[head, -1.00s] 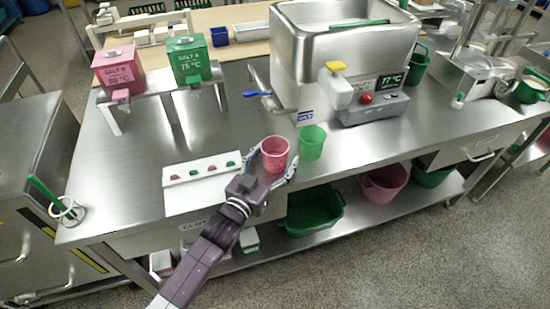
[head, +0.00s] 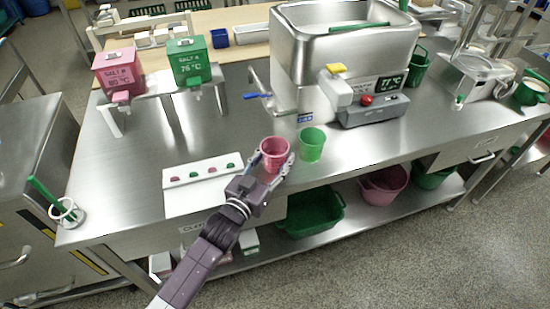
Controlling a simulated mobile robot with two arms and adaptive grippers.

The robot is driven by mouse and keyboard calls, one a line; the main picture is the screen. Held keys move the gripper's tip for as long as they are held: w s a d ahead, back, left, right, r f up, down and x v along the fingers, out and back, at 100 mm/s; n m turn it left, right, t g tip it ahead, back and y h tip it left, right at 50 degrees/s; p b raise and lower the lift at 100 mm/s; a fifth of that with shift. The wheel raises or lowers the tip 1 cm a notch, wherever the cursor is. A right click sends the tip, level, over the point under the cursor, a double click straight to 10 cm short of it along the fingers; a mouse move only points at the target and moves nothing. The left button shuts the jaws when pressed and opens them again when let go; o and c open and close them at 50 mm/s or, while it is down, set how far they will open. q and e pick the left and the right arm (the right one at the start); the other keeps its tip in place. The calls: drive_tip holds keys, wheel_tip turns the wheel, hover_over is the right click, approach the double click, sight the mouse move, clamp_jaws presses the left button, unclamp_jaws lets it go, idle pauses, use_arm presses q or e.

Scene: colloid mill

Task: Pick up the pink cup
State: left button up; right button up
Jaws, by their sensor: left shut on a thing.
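The pink cup (head: 274,154) is upright at the front part of the steel table, in the middle of the head view. My left gripper (head: 272,161) reaches in from the lower left, with one finger on each side of the cup. It is shut on the cup. I cannot tell whether the cup's base touches the table. My right gripper is not in view.
A green cup (head: 311,145) stands close to the right of the pink cup. A white panel with small coloured buttons (head: 204,185) lies to the left. The steel mill (head: 345,45) stands behind. Pink (head: 118,70) and green (head: 189,62) dispensers stand back left.

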use_arm(q)
wheel_tip(320, 180, up, 19)
drive_tip(key=p, duration=0.1)
drive_tip(key=shift+r, duration=0.2)
idle(0.8)
